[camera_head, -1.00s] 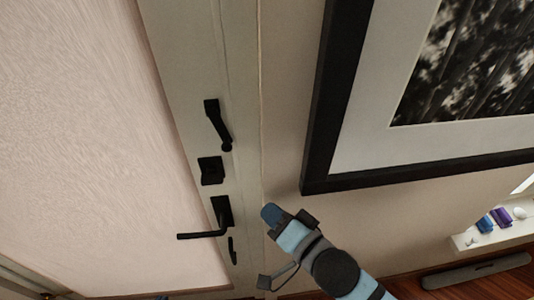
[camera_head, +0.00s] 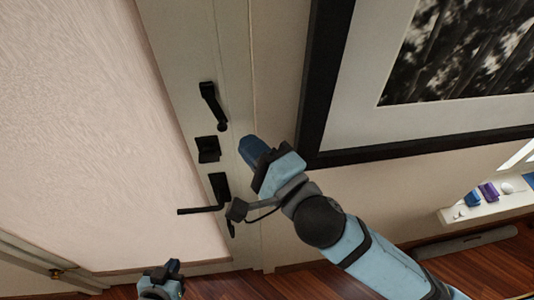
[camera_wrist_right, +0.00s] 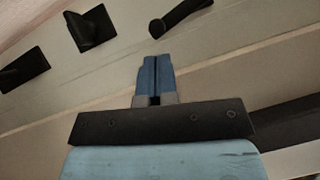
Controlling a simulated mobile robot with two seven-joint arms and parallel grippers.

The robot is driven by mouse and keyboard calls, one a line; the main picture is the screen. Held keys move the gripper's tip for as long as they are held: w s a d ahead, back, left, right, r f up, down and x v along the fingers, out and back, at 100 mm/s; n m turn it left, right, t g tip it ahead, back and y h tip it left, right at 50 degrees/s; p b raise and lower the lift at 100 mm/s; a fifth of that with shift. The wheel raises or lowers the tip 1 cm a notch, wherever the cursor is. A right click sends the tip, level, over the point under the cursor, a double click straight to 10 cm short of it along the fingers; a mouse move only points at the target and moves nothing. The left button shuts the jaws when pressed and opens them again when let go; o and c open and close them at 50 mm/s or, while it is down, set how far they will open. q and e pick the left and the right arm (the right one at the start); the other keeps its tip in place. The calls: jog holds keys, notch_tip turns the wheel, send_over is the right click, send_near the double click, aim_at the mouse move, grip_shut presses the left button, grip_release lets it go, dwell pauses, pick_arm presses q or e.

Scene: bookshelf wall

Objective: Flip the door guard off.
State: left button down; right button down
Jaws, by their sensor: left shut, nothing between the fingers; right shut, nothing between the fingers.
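The door guard (camera_head: 212,106) is a black bar with a round knob at its lower end. It is fixed on the pale door frame strip above the lock and hangs slanted down to the right. It also shows at the top of the right wrist view (camera_wrist_right: 185,14). My right gripper (camera_head: 247,143) has its blue fingers shut and empty, below and to the right of the guard's knob, apart from it. The closed fingers also show in the right wrist view (camera_wrist_right: 154,62). My left gripper (camera_head: 162,272) is low at the bottom edge, shut and empty, far below the guard.
A black lock plate (camera_head: 207,149) and a lever handle (camera_head: 205,209) sit below the guard. A black-framed picture (camera_head: 316,90) hangs on the wall close to my right gripper. A white shelf (camera_head: 490,208) with small items is at right.

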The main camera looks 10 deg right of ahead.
aim_at(225, 120)
jog(key=shift+p+x, duration=0.4)
jog(key=shift+x, duration=1.25)
